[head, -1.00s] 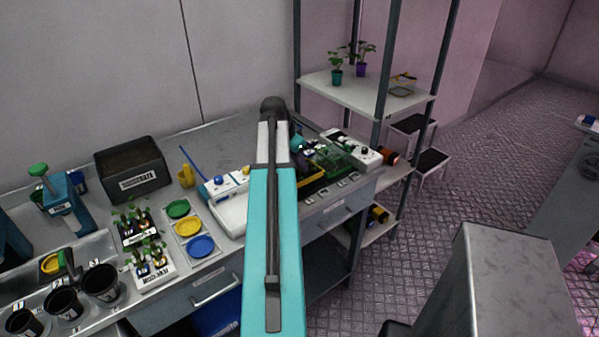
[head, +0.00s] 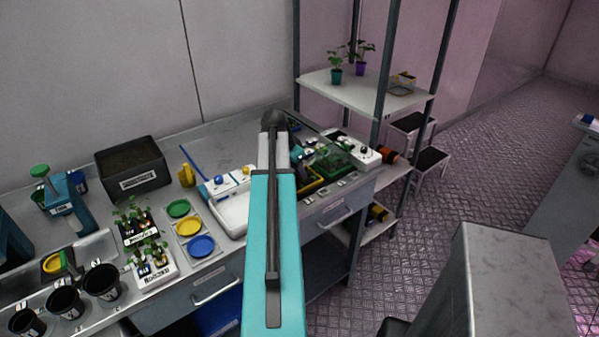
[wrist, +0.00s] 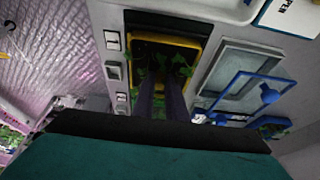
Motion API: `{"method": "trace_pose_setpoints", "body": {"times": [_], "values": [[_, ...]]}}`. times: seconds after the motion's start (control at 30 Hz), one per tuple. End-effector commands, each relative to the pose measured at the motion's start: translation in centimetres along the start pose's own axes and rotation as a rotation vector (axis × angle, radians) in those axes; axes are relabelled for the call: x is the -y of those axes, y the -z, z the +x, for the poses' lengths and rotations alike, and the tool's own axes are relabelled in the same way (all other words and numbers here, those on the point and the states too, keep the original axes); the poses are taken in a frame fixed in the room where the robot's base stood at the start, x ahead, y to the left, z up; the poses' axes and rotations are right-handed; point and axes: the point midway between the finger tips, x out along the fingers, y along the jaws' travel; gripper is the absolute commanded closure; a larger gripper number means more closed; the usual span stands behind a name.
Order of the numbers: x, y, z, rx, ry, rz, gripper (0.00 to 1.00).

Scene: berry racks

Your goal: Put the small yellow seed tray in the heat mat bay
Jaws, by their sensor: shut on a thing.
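The small yellow seed tray (wrist: 165,39), with dark soil and green seedlings, is in my gripper (wrist: 163,84) in the wrist view. The two dark fingers are shut on it, and seedling leaves hide the exact grip. Its yellow rim also shows in the head view (head: 312,187), near the bench's front edge, partly behind my arm. A dark recess edge (wrist: 160,20) shows around the tray in the wrist view; this looks like the heat mat bay. I cannot tell whether the tray rests on its floor or hangs just above it.
Small labelled switches (wrist: 113,40) line the front edge beside the tray. A clear-lidded grey frame with a blue handle (wrist: 268,95) lies close on the other side. A white unit with a black knob (head: 350,146) stands behind. Pots and coloured discs (head: 188,226) fill the bench's left.

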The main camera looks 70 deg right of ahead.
Motion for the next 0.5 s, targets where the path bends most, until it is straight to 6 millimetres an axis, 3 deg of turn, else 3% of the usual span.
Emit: {"method": "trace_pose_setpoints", "body": {"times": [0.27, 0.3, 0.37, 0.5], "values": [[0.02, -0.15, 0.28, 0.0, 0.0, 0.0, 1.0], [0.03, -0.13, 0.21, 0.0, 0.0, 0.0, 0.81], [0.03, -0.13, 0.19, 0.0, 0.0, -0.001, 0.71], [0.04, -0.14, 0.18, 0.0, 0.0, -0.001, 0.69]]}}
